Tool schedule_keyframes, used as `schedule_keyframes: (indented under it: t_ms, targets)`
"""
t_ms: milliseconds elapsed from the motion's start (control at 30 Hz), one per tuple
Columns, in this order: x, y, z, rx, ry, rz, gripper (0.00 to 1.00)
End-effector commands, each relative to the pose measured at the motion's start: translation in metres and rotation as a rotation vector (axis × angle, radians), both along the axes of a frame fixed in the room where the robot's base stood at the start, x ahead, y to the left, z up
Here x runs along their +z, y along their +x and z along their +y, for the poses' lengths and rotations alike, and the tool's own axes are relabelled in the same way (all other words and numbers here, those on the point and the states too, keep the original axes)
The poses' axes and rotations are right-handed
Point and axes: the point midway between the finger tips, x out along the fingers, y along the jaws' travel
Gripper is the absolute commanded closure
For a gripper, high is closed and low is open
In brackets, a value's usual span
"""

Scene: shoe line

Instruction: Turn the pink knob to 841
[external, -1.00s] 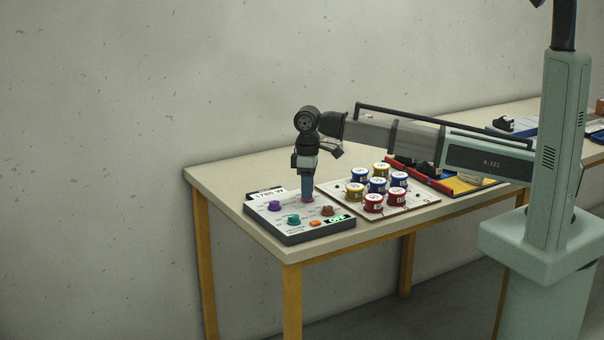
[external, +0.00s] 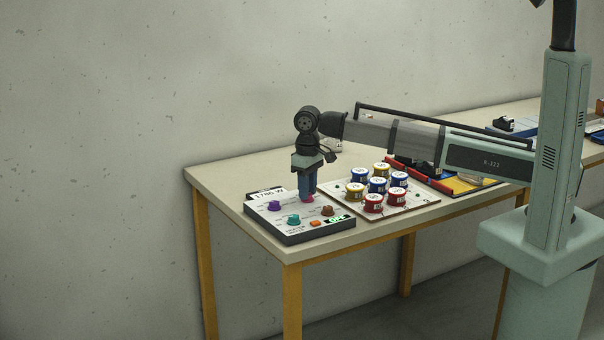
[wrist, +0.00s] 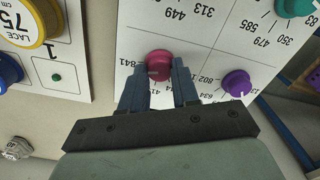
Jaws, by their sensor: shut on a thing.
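The pink knob (wrist: 159,58) sits on the white top of the control panel (external: 262,217). In the wrist view my gripper (wrist: 160,72) is shut on it, one finger on each side. The printed number 841 is just left of the knob in that view, and other numbers lie around it, partly hidden by the fingers. I cannot make out where the knob's pointer sits. In the external view my gripper (external: 307,194) points straight down, with a bit of the pink knob (external: 307,199) showing under the fingertips.
A board of blue, yellow and red lace spools (external: 373,203) stands close on the right.

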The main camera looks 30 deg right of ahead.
Motion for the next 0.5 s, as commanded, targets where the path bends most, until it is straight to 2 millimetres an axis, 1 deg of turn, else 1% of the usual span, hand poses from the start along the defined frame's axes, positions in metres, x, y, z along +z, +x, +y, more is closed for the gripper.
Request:
schedule_keyframes:
  t_ms: [267,300,500]
  targets:
    - [0.0001,0.0,0.0,0.0,0.0,0.0,1.0]
    - [0.0001,0.0,0.0,0.0,0.0,0.0,0.68]
    - [0.0001,0.0,0.0,0.0,0.0,0.0,0.49]
